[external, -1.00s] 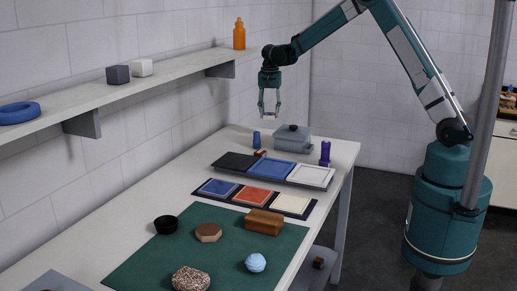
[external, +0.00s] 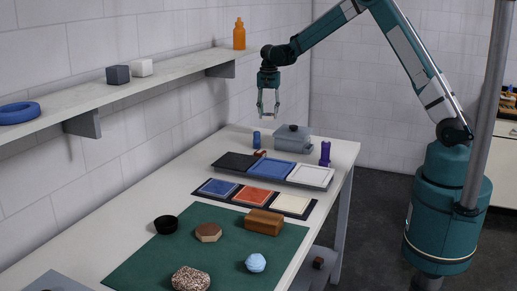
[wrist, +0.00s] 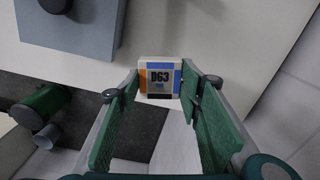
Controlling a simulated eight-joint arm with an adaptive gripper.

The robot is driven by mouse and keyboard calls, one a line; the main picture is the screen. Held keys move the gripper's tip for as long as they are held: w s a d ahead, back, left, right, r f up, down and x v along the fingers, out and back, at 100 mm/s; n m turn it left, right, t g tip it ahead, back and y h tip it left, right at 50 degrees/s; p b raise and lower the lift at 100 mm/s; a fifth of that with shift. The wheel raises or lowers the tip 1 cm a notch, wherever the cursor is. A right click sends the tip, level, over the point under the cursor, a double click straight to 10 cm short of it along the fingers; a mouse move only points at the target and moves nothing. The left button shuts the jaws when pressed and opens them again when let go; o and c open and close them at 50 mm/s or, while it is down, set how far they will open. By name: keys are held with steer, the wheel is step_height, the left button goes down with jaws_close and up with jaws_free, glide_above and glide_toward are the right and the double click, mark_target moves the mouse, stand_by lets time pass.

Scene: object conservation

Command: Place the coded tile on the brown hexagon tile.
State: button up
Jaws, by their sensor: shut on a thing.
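The coded tile (wrist: 159,78), a small white square marked "D63" with orange, blue and black edges, is between the fingertips of my gripper (wrist: 160,82) in the wrist view. My gripper (external: 268,109) is shut on it, high above the far end of the table in the external view. The tile is too thin to make out clearly there. The brown hexagon tile (external: 208,232) lies flat on the green mat (external: 140,264), well below and nearer the camera than my gripper. Its top looks bare.
On the mat are a black bowl (external: 165,224), a brown block (external: 263,222), a speckled round thing (external: 190,279) and a blue ball (external: 256,262). Colored trays (external: 240,161), a grey lidded box (external: 293,139) and a purple bottle (external: 325,153) stand beyond. A shelf (external: 85,97) runs along the left wall.

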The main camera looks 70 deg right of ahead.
steer(key=w+a+n+p, duration=0.15)
steer(key=a+n, duration=0.25)
steer(key=a, duration=1.9)
steer(key=w+a+n, duration=0.2)
steer(key=a+n, duration=0.2)
steer(key=a, duration=1.9)
steer(key=s+a+r+n, duration=0.1)
steer(key=s+a, duration=0.5)
steer(key=a, duration=0.8)
steer(key=s+a+r+n+p, duration=0.1)
steer(key=s+a+n, duration=0.2)
steer(key=s+a, duration=0.4)
steer(key=s+a+r+n, duration=0.1)
steer(key=s+a+n, duration=0.2)
steer(key=a, duration=1.8)
steer(key=s, duration=0.4)
steer(key=shift+a, duration=0.15)
steer(key=shift+w, duration=0.1)
glide_above(208, 229)
steer(key=shift+f+p, duration=0.45)
steer(key=shift+f, duration=2.65)
steer(key=shift+f, duration=1.9)
steer(key=shift+f, duration=0.15)
